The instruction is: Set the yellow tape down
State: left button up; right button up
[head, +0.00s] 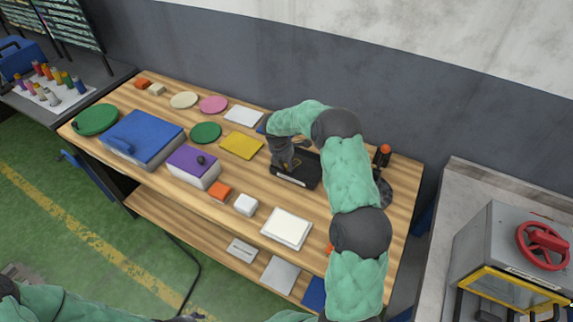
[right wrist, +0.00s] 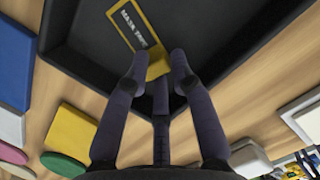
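A small yellow piece, which I take for the yellow tape (right wrist: 158,67), shows between the fingertips of my right gripper (right wrist: 160,60) in the right wrist view. The fingers are close together and appear shut on it. They hang over a black tray (right wrist: 215,28), near one of its corners. A dark label with a yellow border (right wrist: 135,25) lies on the tray floor beside the tape. In the head view my right gripper (head: 288,160) is over the black tray (head: 308,172), and the tape is hidden there. I cannot tell whether the tape touches the tray. My left gripper is not in view.
On the wooden table (head: 150,177) lie a blue case (head: 143,137), a purple-topped box (head: 193,166), a yellow pad (head: 242,145) and a white box (head: 287,228). An orange-topped dark stand (head: 384,157) is right of my arm.

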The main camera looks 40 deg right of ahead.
jog(key=shift+o, duration=0.5)
jog(key=shift+r, duration=0.15)
jog(key=p+v, duration=0.2)
jog(key=v, duration=1)
